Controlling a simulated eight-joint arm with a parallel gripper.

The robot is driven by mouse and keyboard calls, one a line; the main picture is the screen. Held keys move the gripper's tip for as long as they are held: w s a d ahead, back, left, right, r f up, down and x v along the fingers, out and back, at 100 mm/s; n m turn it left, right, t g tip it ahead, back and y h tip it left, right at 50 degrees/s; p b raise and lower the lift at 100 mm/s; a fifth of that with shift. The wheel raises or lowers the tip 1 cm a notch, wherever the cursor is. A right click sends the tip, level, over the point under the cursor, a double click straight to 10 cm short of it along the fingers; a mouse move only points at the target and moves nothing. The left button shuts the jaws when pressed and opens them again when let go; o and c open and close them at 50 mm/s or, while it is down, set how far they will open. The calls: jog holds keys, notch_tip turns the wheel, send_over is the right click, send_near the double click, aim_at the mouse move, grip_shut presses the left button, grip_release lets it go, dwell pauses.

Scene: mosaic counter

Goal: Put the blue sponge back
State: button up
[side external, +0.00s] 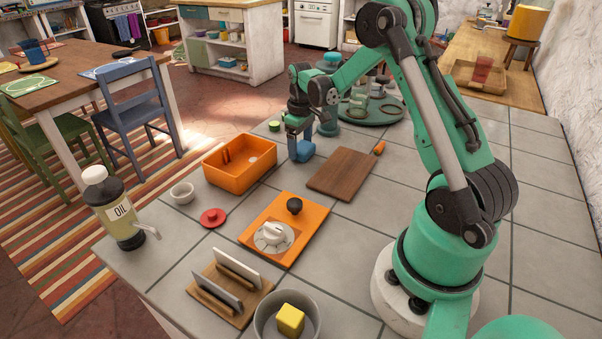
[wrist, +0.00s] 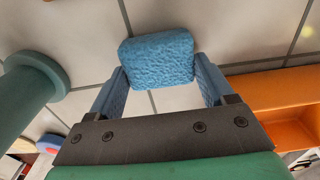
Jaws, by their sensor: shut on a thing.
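The blue sponge (side external: 304,152) is a small rounded block with a rough surface. In the wrist view the sponge (wrist: 157,58) sits between the blue fingers of my gripper (wrist: 160,75), with grey tiles beyond it. In the side view my gripper (side external: 298,139) points down, shut on the sponge, between the orange bin and the wooden board. I cannot tell how far the sponge is from the counter. The orange open bin (side external: 226,177) stands to the left of it; its edge shows in the wrist view (wrist: 270,92).
A wooden board (side external: 343,174) lies right of the sponge. Behind is a round green tray (side external: 377,112) with several items. In front are an orange panel with a dial (side external: 285,228), a red lid (side external: 212,217), and a grey bowl (side external: 262,322) holding a yellow block. An oil bottle (side external: 118,213) stands left.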

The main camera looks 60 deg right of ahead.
aim_at(301, 145)
jog(key=o, duration=1)
notch_tip(301, 145, up, 12)
jog(key=s+a+t, duration=0.2)
jog(key=a, duration=0.5)
jog(key=s+a+t, duration=0.2)
jog(key=s+a, duration=0.1)
jog(key=a, duration=0.4)
jog(key=s+a+r+t, duration=0.1)
jog(key=s+a+t, duration=0.1)
jog(key=a, duration=0.5)
jog(key=shift+s+a+t, duration=0.25)
jog(key=shift+s+t, duration=0.05)
jog(key=shift+t, duration=0.3)
